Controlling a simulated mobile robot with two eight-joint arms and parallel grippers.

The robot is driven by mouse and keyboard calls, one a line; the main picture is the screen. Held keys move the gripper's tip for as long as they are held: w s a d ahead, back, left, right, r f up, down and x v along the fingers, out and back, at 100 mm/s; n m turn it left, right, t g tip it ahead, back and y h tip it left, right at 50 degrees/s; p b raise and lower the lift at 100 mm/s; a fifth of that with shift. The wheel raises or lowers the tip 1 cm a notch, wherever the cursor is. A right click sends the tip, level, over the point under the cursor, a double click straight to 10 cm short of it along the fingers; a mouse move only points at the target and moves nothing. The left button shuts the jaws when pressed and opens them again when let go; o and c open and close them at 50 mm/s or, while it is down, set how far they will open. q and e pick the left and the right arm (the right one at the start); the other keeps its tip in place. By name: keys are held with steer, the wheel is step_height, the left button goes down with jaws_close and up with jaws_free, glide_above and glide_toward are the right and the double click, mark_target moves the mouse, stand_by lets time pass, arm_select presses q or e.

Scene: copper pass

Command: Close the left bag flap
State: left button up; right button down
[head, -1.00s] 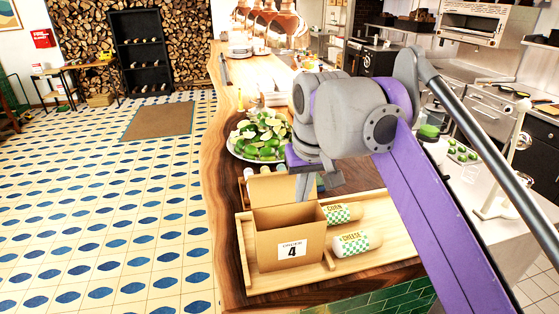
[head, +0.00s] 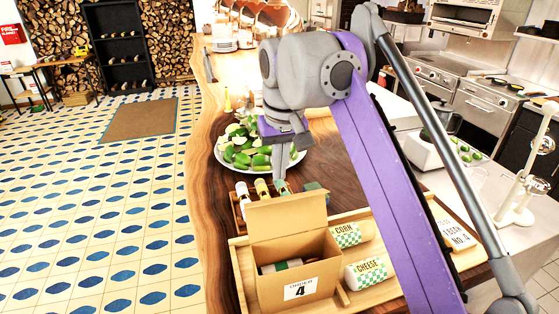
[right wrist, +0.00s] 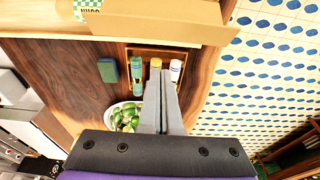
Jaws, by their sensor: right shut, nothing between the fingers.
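The bag is an open brown cardboard box (head: 300,272) with a label reading 4, standing on a wooden tray. Its flap (head: 287,220) stands up from the far edge; the top is open and a wrapped item (head: 283,265) shows partly inside. In the right wrist view, brown cardboard (right wrist: 185,28) runs across the top. My right gripper (head: 281,180) is shut and empty, pointing down just beyond the flap, apart from it as far as I can tell. Its fingers (right wrist: 161,78) point toward the cardboard in the wrist view. My left gripper is not in view.
Rolls marked CORN (head: 347,235) and CHEESE (head: 368,273) lie on the tray (head: 392,288) right of the bag. A small bottle rack (head: 237,212) and a plate of limes (head: 218,155) stand beyond. A green sponge (right wrist: 110,70) lies beside the rack.

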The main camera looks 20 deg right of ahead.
mark_target(290, 218)
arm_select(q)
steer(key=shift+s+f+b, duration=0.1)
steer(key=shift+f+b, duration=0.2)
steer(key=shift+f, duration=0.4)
arm_select(e)
steer(key=shift+s+f, duration=0.6)
steer(key=shift+f, duration=0.15)
steer(key=shift+s+f, duration=0.55)
steer(key=shift+f, duration=0.2)
